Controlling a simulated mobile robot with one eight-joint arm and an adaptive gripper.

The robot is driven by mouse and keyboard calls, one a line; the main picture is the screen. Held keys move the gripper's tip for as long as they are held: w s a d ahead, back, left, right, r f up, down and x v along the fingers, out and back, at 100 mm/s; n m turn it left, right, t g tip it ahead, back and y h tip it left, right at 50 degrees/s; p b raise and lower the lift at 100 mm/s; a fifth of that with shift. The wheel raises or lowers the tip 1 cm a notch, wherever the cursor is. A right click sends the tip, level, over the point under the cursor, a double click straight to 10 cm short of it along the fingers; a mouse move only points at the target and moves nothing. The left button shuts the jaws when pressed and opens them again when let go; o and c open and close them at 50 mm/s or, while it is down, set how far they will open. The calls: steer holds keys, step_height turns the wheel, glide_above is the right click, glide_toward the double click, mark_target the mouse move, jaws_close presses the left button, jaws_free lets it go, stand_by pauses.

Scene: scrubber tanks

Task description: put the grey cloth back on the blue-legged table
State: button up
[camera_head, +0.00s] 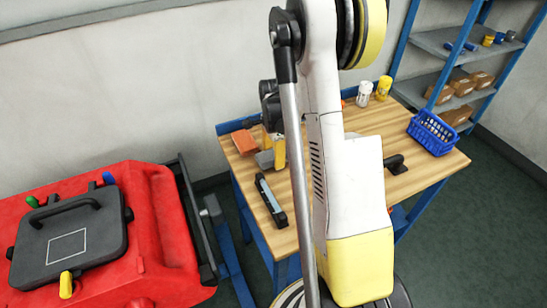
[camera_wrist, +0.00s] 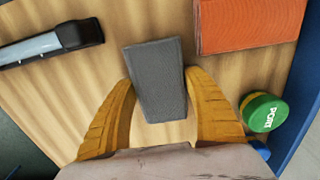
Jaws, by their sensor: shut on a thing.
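The grey cloth (camera_wrist: 157,80) is a small folded block between the two yellow-brown fingers of my gripper (camera_wrist: 160,88) in the wrist view. My gripper is shut on it. In the head view the cloth (camera_head: 264,160) shows as a small grey patch beside a yellow finger of my gripper (camera_head: 278,152), over the left part of the table. The blue-legged table (camera_head: 375,122) has a striped wooden top, which also fills much of the wrist view (camera_wrist: 150,20). I cannot tell whether the cloth touches the tabletop. My arm hides the middle of the table.
An orange block-like cloth (camera_head: 244,142) lies near the back left. A black-and-silver tool (camera_head: 270,201) lies nearer the front. A green-topped container (camera_wrist: 263,112) is right of my gripper. A blue basket (camera_head: 432,132) is on the right. A red machine (camera_head: 165,225) stands left of the table.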

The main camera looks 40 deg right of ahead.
mark_target(273, 154)
steer(key=shift+f, duration=0.15)
steer(key=o, duration=1.1)
step_height(273, 154, up, 12)
steer(key=p, duration=0.4)
steer(key=s+a+r+n+t, duration=0.35)
steer(key=a+r+n, duration=0.45)
steer(key=a+r, duration=0.3)
steer(key=s+a+r+n+t, duration=0.1)
steer(key=s+a+n, duration=0.2)
steer(key=a+n, duration=0.1)
steer(key=s+a+r+n+t, duration=0.1)
steer(key=s+a+n, duration=0.3)
steer(key=a, duration=0.1)
steer(key=s+a+r+n+t, duration=0.1)
steer(key=s+a+n, duration=0.3)
steer(key=shift+a+n+t, duration=0.2)
steer(key=shift+n+t, duration=0.15)
steer(key=shift+n, duration=0.05)
